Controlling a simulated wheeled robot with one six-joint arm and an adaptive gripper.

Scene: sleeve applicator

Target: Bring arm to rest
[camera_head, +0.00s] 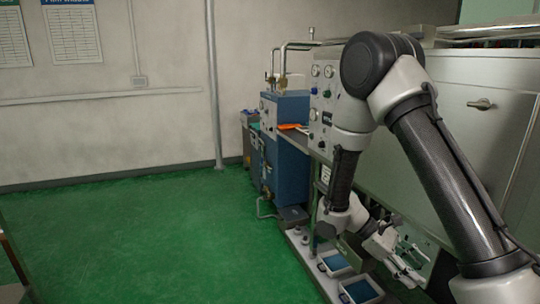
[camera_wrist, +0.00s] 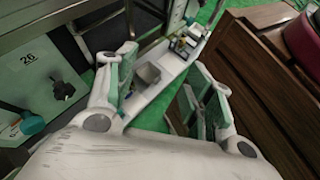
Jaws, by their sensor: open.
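My gripper (camera_head: 398,262) hangs low beside the machine's front in the head view, at the end of my bent arm. In the wrist view my gripper (camera_wrist: 165,82) shows its two fingers well apart, with green-tinted inner pads. Nothing is held between them. A pale ledge with a small grey block (camera_wrist: 148,74) shows beyond the fingers. I cannot tell whether the fingers touch anything.
A blue machine (camera_head: 285,150) and grey cabinet (camera_head: 480,110) stand close to my arm. Blue-lined trays (camera_head: 335,263) lie low near my gripper. The wrist view shows a brown wooden cabinet (camera_wrist: 262,75) at right and a panel marked 26 (camera_wrist: 30,75) at left. Green floor (camera_head: 130,240) is clear.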

